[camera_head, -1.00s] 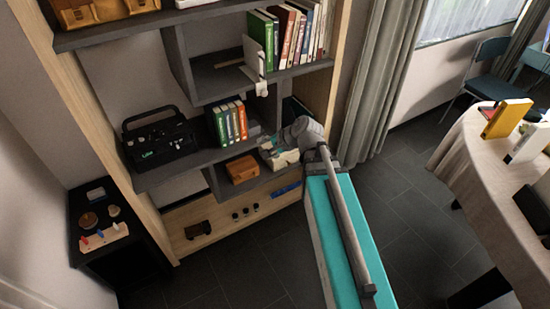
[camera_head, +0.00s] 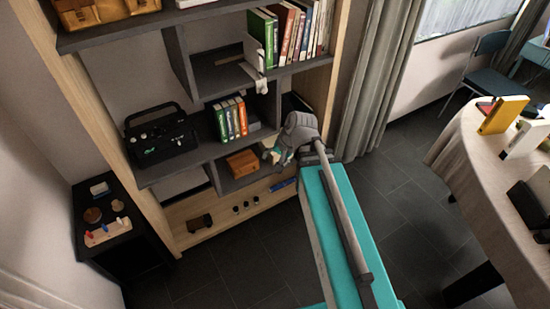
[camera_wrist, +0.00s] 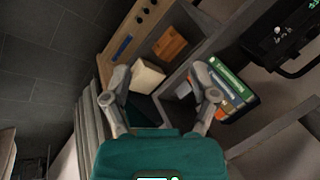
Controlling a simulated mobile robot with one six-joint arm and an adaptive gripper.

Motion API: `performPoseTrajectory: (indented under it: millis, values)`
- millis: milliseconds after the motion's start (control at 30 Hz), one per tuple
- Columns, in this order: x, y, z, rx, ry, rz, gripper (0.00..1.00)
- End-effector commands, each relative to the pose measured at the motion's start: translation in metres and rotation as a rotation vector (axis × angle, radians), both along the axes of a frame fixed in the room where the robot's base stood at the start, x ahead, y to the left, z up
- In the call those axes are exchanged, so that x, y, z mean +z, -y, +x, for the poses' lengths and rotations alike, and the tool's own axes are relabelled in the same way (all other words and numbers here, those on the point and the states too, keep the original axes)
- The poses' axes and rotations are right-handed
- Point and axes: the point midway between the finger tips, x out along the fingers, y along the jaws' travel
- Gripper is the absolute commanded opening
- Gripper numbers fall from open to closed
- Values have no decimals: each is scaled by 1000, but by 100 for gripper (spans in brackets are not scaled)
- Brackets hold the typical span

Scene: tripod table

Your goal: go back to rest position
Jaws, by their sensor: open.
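My gripper (camera_wrist: 165,98) is open in the wrist view, its two grey fingers spread apart in front of the shelf. A pale block-like thing (camera_wrist: 147,76) shows on the shelf beyond the left finger; I cannot tell that it touches the finger. In the head view my gripper (camera_head: 275,155) is at the end of my teal arm, just in front of the shelf unit's (camera_head: 180,222) lower right compartment, partly hidden by my wrist.
The shelf holds a black toolbox (camera_head: 160,140), upright books (camera_head: 230,118) and an orange-brown box (camera_head: 242,163). A black side cabinet (camera_head: 105,235) stands left. A cloth-covered table (camera_head: 480,165) is at right, a curtain (camera_head: 375,85) behind my arm. The floor between is clear.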

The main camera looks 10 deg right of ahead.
Motion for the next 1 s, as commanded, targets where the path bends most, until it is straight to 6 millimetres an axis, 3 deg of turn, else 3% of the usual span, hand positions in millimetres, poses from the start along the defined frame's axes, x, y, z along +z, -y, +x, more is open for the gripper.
performPoseTrajectory:
  millis: [467,833,1000]
  values:
    - [0,2,-5,31,-10,-31,76]
    - [-2,30,-49,319,-130,-311,76]
    - [-1,39,-60,394,-171,-380,76]
